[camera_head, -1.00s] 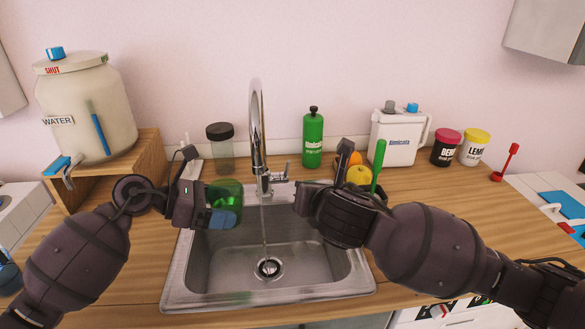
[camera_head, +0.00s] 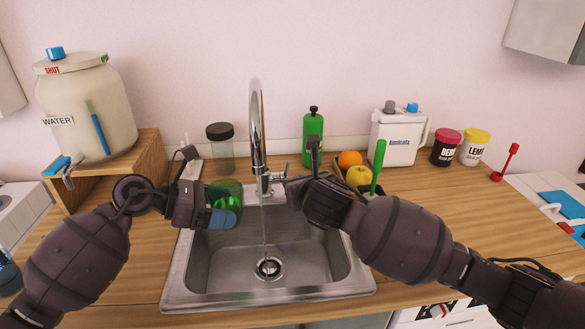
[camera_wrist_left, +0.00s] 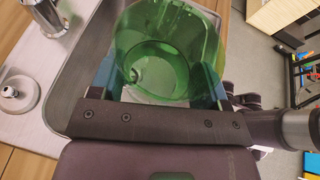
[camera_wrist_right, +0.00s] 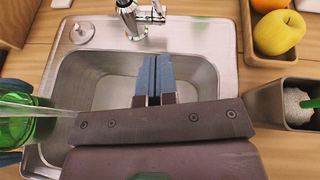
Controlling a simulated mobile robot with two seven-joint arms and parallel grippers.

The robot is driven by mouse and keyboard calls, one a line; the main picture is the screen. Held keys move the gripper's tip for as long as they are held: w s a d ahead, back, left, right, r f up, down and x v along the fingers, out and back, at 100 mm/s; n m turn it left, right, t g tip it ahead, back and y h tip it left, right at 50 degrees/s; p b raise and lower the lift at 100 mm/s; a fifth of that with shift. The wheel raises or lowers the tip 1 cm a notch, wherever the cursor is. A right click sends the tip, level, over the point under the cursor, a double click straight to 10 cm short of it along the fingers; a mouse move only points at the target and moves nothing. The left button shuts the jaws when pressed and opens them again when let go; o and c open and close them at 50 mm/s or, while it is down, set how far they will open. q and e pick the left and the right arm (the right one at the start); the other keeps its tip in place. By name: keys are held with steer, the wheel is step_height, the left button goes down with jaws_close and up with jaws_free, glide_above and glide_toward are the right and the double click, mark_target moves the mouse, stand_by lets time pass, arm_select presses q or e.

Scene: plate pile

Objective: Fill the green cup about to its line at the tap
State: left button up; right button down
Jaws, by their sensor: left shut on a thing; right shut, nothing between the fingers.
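The clear green cup (camera_head: 228,196) is held by my left gripper (camera_head: 222,212) at the sink's left rim, to the left of the water stream. In the left wrist view the cup (camera_wrist_left: 165,60) stands between the blue fingers; I see no water or line in it. The tap (camera_head: 258,130) runs a thin stream (camera_head: 264,230) down towards the drain, apart from the cup. My right gripper (camera_head: 296,190) is shut and empty just right of the tap, near its lever (camera_head: 281,175). The lever also shows beyond the shut fingers in the right wrist view (camera_wrist_right: 157,13).
The steel sink (camera_head: 330,283) lies below both grippers. A water dispenser (camera_head: 85,110) stands back left, a dark-lidded jar (camera_head: 221,150) left of the tap. A green bottle (camera_head: 313,135), fruit (camera_head: 358,176) and a white canister (camera_head: 396,138) stand right.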

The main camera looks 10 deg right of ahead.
mark_target(289, 165)
steer(key=shift+w+a+r, duration=0.1)
steer(key=shift+w+a, duration=0.1)
steer(key=shift+w, duration=0.85)
steer(key=shift+w+a, duration=0.2)
steer(key=shift+w, duration=0.8)
steer(key=shift+w+a+r, duration=0.1)
steer(key=shift+w+a, duration=0.1)
steer(key=shift+w, duration=0.85)
steer(key=w+r+g, duration=0.2)
steer(key=w+r, duration=0.1)
steer(key=w, duration=0.3)
steer(key=shift+w+r+g, duration=0.15)
steer(key=shift+w+g, duration=0.05)
steer(key=shift+g, duration=0.1)
